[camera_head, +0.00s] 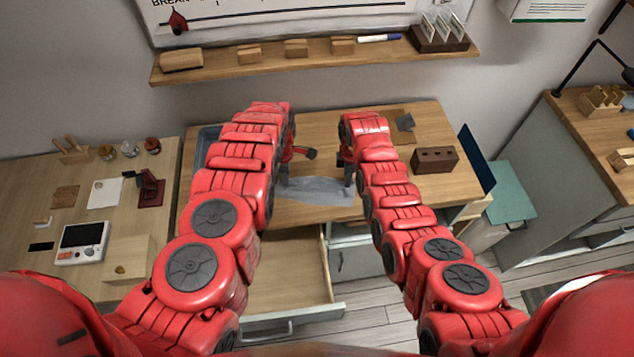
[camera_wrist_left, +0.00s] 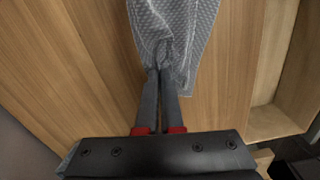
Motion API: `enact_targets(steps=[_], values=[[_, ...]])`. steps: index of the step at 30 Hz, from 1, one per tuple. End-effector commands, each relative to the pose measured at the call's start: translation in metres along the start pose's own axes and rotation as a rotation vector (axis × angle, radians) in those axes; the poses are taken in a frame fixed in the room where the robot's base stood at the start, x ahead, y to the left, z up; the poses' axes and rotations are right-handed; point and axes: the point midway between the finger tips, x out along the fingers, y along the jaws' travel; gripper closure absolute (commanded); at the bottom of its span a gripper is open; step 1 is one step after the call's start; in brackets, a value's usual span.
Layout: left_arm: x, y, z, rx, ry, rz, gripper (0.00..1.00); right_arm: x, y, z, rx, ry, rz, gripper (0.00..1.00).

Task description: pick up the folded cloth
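The grey cloth (camera_head: 318,190) lies on the wooden table near its front edge, between my two grippers. In the left wrist view the patterned cloth (camera_wrist_left: 182,22) bunches and creases at the fingertips. My left gripper (camera_head: 284,181) is at the cloth's left end, and its fingers (camera_wrist_left: 162,70) are close together with cloth pinched between them. My right gripper (camera_head: 349,182) is at the cloth's right end, pointing down; its fingers are too small to tell whether they are open or whether they hold cloth.
An open drawer (camera_head: 285,275) juts out below the table front. A brown block with holes (camera_head: 435,160) stands at the table's right. A blue-grey tray (camera_head: 205,143) is at the left, partly behind my left arm. A side table (camera_head: 100,225) with tools stands further left.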

Motion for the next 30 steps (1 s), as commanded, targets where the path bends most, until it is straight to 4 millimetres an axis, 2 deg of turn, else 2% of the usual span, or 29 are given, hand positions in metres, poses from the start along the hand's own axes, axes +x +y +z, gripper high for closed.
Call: enact_targets(steps=[11,24,30], values=[[-0.002,0.000,0.000,0.000,0.000,0.000,1.00,-0.001,-0.001,0.000,0.000,0.000,-0.002,1.00],[-0.040,0.000,0.000,0.000,0.000,0.000,1.00,-0.040,0.000,0.000,0.000,0.000,-0.001,1.00],[-0.046,0.000,0.000,0.000,0.000,0.000,1.00,-0.046,0.000,0.000,0.000,0.000,-0.001,1.00]])
